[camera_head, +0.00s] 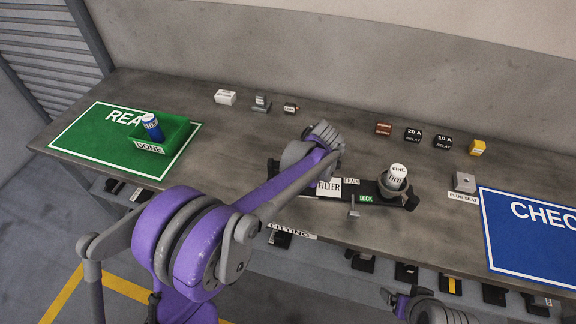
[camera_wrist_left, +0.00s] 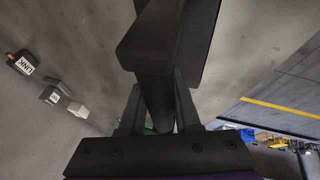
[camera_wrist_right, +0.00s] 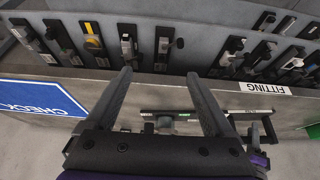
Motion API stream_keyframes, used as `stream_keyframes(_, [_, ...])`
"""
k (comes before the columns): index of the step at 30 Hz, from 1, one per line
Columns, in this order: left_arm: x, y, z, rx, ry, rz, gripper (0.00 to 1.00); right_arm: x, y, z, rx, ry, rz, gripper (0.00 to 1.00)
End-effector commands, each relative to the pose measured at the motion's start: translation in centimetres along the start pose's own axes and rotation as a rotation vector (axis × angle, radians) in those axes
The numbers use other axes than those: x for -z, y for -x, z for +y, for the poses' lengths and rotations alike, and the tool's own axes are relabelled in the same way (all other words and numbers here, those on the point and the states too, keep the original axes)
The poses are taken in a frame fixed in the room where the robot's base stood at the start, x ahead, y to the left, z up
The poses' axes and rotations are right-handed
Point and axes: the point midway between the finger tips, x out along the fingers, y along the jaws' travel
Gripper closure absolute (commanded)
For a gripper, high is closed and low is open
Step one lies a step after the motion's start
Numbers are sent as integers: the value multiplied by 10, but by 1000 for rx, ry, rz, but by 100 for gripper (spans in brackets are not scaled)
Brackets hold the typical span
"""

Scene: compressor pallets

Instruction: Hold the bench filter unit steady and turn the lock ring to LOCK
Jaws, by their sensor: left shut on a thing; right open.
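The bench filter unit is a dark plate (camera_head: 367,187) on the bench, with FILTER, DRAIN and green LOCK labels. A white filter cartridge (camera_head: 397,176) stands in a dark ring (camera_head: 397,199) at its right end. A small lever (camera_head: 354,206) sticks out at its front. My left gripper (camera_wrist_left: 158,110) is shut on a dark bar-like part, apparently the unit's left-end handle; in the head view my wrist hides the grip. My right gripper (camera_wrist_right: 163,85) is open and empty, out over the bench's front edge, apart from the unit (camera_wrist_right: 185,115). The lock ring's setting cannot be read.
A green DONE bin (camera_head: 176,143) holding a blue filter stands on the green mat (camera_head: 85,138). Relays (camera_head: 413,134) and small blocks line the back. A plug seat (camera_head: 464,181) and blue CHECK mat (camera_head: 530,240) lie right. Tools (camera_wrist_right: 163,45) hang below the front edge.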

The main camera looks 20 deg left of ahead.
Motion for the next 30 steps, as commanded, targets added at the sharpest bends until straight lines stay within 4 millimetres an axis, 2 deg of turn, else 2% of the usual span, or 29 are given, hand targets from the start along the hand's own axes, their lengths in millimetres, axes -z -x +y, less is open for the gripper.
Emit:
stream_keyframes(10, [0, -1, -1, 3, 0, -1, 100, 0, 0, 0, 0, 0, 0, 13])
stream_keyframes(20, [0, -1, -2, 4, 0, -1, 100, 1, 0, 0, 1, 0, -1, 72])
stream_keyframes(24, [-1, -1, -2, 4, 0, -1, 100, 13, 3, 2, 11, 7, -23, 97])
stream_keyframes(26, [-1, -1, -2, 4, 0, -1, 100, 25, 5, 3, 21, 15, -45, 100])
stream_keyframes(30, [-1, -1, -2, 4, 0, -1, 100, 63, 10, 10, 68, 45, -108, 100])
